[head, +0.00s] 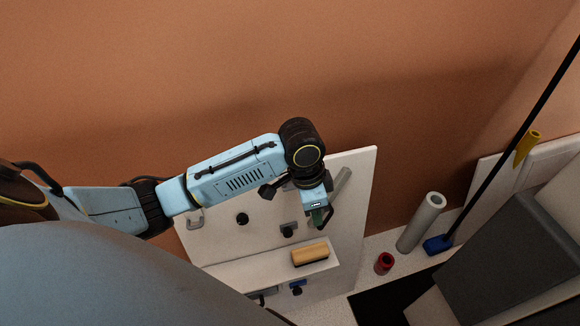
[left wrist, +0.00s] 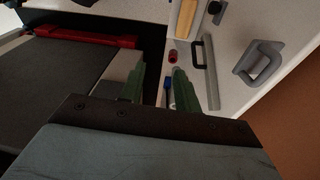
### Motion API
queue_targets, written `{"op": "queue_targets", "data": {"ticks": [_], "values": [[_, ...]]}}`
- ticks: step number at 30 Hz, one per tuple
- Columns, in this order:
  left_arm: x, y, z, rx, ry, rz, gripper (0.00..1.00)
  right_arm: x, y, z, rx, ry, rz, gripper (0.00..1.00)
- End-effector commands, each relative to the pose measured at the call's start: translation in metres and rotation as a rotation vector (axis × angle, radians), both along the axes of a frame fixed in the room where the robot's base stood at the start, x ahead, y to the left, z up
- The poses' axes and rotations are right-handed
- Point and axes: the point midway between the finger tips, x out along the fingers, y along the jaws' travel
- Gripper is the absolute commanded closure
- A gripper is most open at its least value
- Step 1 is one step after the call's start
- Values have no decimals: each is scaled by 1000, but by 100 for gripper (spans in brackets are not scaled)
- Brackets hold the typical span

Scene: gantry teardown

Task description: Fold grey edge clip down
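The likely grey edge clip is a long grey bar (head: 343,180) near the right edge of an upright white board. The bar also shows in the left wrist view (left wrist: 213,75), beside a black loop handle (left wrist: 196,55). I cannot tell for certain that this bar is the clip. My left gripper (head: 318,215) is close to the bar's lower end in the head view. In the left wrist view its two green fingers (left wrist: 160,88) stand apart with nothing gripped between them. The gripper hides part of the board in the head view. My right gripper is in neither view.
The white board (head: 352,240) carries a wooden-topped block (head: 310,255), a small dark grey clip (head: 288,229) and a black knob (head: 242,218). A grey tube (head: 420,222), a red spool (head: 384,263) and a blue-footed black pole (head: 438,245) stand to the right.

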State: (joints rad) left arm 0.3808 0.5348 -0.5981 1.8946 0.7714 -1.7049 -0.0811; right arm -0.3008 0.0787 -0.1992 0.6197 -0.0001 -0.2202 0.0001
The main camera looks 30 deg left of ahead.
Motion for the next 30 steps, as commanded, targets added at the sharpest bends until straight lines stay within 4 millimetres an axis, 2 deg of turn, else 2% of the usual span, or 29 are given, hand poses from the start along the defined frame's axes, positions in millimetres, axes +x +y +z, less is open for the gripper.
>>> {"op": "queue_targets", "data": {"ticks": [1,7,12,16,20,23,30], "values": [[18,15,12,29,10,-6,68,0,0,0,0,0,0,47],[62,71,59,93,82,14,68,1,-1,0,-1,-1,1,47],[83,110,98,105,123,65,68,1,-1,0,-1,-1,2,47],[89,124,114,102,138,89,68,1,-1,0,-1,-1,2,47],[90,127,113,100,144,94,68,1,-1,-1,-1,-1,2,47],[89,126,101,100,146,94,68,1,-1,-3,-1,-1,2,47],[85,122,51,101,146,94,68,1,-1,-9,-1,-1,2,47]]}}
